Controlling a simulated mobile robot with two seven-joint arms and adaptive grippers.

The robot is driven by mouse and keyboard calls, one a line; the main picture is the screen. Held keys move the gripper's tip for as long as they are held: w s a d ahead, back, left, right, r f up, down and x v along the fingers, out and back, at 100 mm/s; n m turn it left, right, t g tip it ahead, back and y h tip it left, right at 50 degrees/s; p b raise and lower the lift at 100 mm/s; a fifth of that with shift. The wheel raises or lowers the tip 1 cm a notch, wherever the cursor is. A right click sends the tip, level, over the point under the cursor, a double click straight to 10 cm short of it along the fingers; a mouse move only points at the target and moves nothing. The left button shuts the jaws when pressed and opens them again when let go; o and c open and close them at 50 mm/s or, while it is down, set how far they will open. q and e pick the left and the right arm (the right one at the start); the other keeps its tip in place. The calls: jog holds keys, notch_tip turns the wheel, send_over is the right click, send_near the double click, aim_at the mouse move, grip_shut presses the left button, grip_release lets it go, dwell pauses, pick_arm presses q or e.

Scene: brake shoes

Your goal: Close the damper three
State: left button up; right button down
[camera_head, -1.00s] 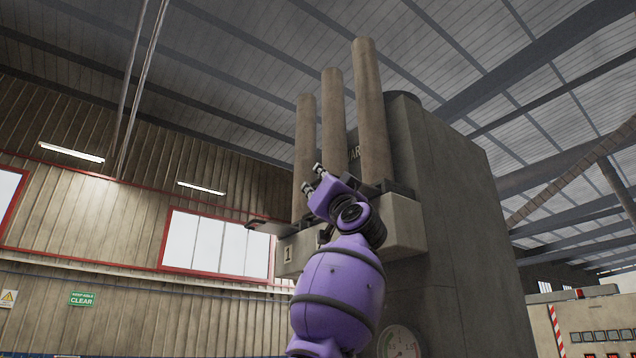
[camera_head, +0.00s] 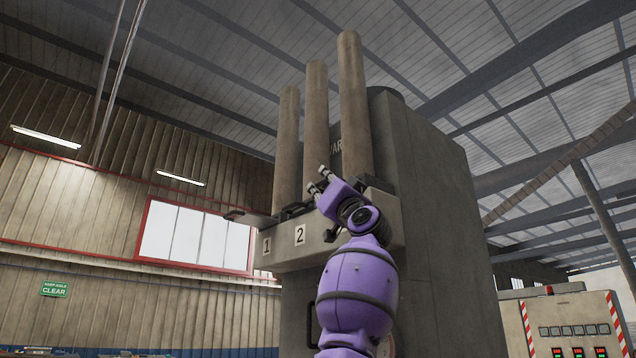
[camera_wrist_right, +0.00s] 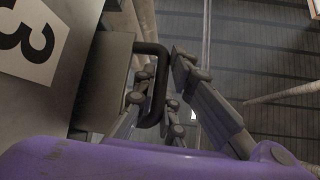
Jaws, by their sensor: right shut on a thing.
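In the right wrist view, the number 3 plate (camera_wrist_right: 36,38) is beside a black bent handle (camera_wrist_right: 153,62), damper three's handle. My right gripper (camera_head: 318,181) is up at the housing's front; in the right wrist view its fingers (camera_wrist_right: 166,100) are on either side of the handle, shut on it. My left gripper is not in view.
Three upright pipes (camera_head: 316,130) rise from the housing. A flat dark plate (camera_head: 250,218) sticks out at its left end, near number 1. The grey furnace body (camera_head: 440,220) stands behind. A control cabinet (camera_head: 565,325) is at the lower right.

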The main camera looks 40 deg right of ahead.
jog(key=c, duration=2.1)
grip_release()
jog(key=shift+d, duration=0.1)
jog(key=shift+s+f, duration=0.1)
jog(key=v, duration=1.2)
